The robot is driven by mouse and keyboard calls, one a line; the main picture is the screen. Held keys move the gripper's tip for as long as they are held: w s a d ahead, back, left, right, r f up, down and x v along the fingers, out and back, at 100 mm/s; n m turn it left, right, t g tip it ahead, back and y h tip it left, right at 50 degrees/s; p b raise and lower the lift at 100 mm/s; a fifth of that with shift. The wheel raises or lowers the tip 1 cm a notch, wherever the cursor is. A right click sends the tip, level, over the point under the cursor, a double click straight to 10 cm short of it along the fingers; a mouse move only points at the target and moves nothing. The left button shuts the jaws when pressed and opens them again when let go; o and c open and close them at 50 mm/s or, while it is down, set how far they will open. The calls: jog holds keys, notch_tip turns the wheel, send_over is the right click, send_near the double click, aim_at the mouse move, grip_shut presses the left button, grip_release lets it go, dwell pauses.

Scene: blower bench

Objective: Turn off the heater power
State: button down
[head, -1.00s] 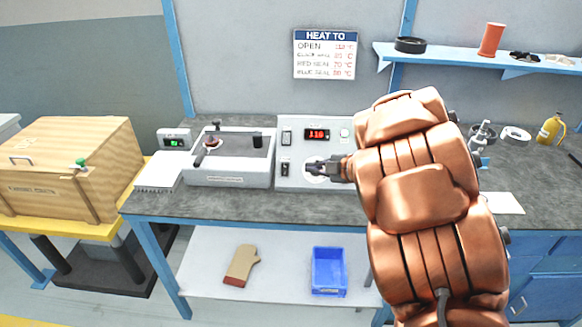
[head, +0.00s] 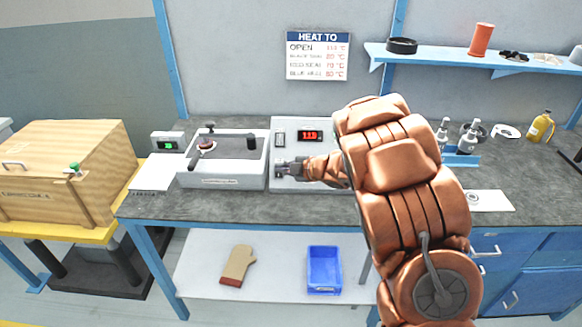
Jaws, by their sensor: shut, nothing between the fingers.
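The heater control box (head: 323,125) is a light grey panel on the bench, with a lit red display (head: 310,136). I cannot tell whether the fingertips touch that switch. My copper-coloured arm hides the right part of the panel.
A wooden crate (head: 70,165) stands further left. A shelf (head: 440,58) is at upper right.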

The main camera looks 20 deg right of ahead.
jog(key=shift+w+d+f+p, duration=0.3)
jog(key=shift+w+f, duration=0.25)
jog(key=shift+w, duration=0.15)
jog(key=shift+w+d+f+p, duration=0.15)
jog(key=shift+w+d+f, duration=0.1)
jog(key=shift+w+f, duration=0.4)
jog(key=shift+r, duration=0.1)
jog(key=shift+w+d+r+p, duration=0.1)
jog(key=shift+w+d+p, duration=0.05)
jog(key=shift+p, duration=0.55)
jog(key=shift+f, duration=0.2)
jog(key=shift+r, duration=0.2)
jog(key=shift+r+p, duration=0.4)
jog(key=shift+r, duration=0.25)
jog(key=shift+r, duration=0.1)
